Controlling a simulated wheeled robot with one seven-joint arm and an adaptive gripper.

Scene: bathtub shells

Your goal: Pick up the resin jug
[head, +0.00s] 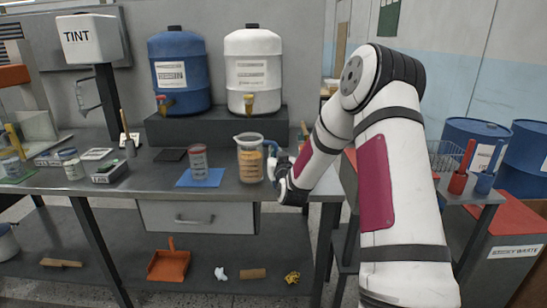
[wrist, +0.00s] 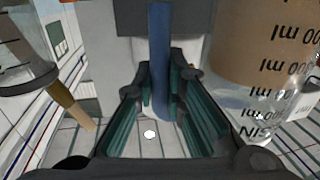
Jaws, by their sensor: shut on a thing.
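The resin jug (head: 250,160) is a clear, marked jug with amber contents, upright at the front right of the grey bench. A blue handle shows on its right side. My gripper (head: 279,168) is at that side, its fingers partly hidden by the arm. In the wrist view, my gripper (wrist: 165,95) has its teal-padded fingers around an upright blue bar, which looks like the handle. A clear wall with ml marks (wrist: 270,70) fills the right of that view. I cannot tell whether the jug's base touches the bench.
A labelled cup (head: 198,160) stands on a blue sheet (head: 203,178) left of the jug. Blue (head: 180,75) and white (head: 253,72) dispensers stand on a raised block behind.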

